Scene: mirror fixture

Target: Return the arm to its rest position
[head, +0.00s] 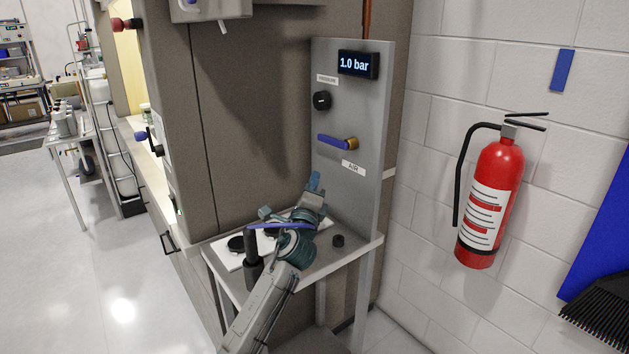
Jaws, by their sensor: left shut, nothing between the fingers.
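My left arm comes up from the bottom of the head view and reaches over a small grey table (355,252). Its gripper (314,182) is shut and empty, pointing up in front of the lower part of a grey upright panel (331,110). It is below the panel's blue lever (332,142), with a visible gap between them. The lever lies nearly level beside a brass fitting, above a label reading AIR. A black knob (321,100) sits higher up, and the display (358,65) reads 1.0 bar. My right gripper is not in view.
A white plate with dark discs (236,244) lies on the table, partly hidden by my arm. A small black knob (338,240) stands to its right. A red fire extinguisher (490,200) hangs on the wall at right. Open floor (120,280) lies at left.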

